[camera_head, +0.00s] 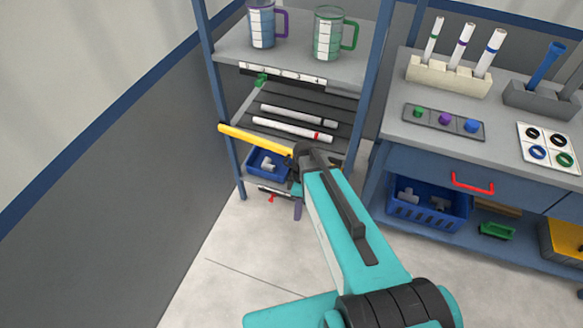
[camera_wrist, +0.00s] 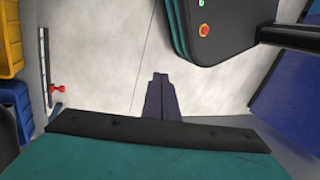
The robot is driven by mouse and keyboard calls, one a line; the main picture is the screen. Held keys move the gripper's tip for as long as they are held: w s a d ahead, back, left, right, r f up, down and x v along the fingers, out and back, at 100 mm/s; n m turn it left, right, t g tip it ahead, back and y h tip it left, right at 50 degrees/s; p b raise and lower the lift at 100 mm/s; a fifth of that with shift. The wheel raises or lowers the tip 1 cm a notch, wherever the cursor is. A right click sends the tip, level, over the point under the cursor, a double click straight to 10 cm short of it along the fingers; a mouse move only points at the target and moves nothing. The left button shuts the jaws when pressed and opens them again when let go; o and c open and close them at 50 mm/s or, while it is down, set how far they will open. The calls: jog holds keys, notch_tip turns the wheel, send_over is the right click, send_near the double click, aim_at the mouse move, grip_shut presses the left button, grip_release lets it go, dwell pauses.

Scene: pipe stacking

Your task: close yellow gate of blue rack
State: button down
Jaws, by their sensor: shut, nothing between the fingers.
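The blue rack (camera_head: 204,62) stands at the upper middle of the head view, with blue posts and grey shelves. The yellow gate (camera_head: 256,140) is a bar across the rack's front at middle-shelf height. Its left end juts past the left post, and its right end is hidden behind my wrist. My gripper (camera_head: 297,208) points down, below and right of the bar's visible end, with dark purple fingers. In the wrist view, my gripper (camera_wrist: 160,76) shows its fingers together with nothing between them, above bare floor. I cannot tell whether my wrist touches the bar.
Two white pipes (camera_head: 293,128) lie on the middle shelf, and two jugs (camera_head: 328,34) stand on top. A blue bin (camera_head: 266,163) is on the lower shelf. A workbench (camera_head: 405,130) with a red drawer handle (camera_head: 473,183) stands right. Floor in front is clear.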

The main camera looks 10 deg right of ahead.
jog(key=s+f+m+h, duration=0.1)
jog(key=s+f+m, duration=0.5)
jog(key=s, duration=0.4)
jog(key=s+f+m+g, duration=0.1)
jog(key=s+f+m, duration=0.5)
jog(key=s, duration=0.4)
jog(key=shift+s+d+m+g+h, duration=0.25)
jog(key=shift+s+m+g+h, duration=0.05)
jog(key=shift+s+m+h, duration=0.1)
jog(key=shift+a+f, duration=0.1)
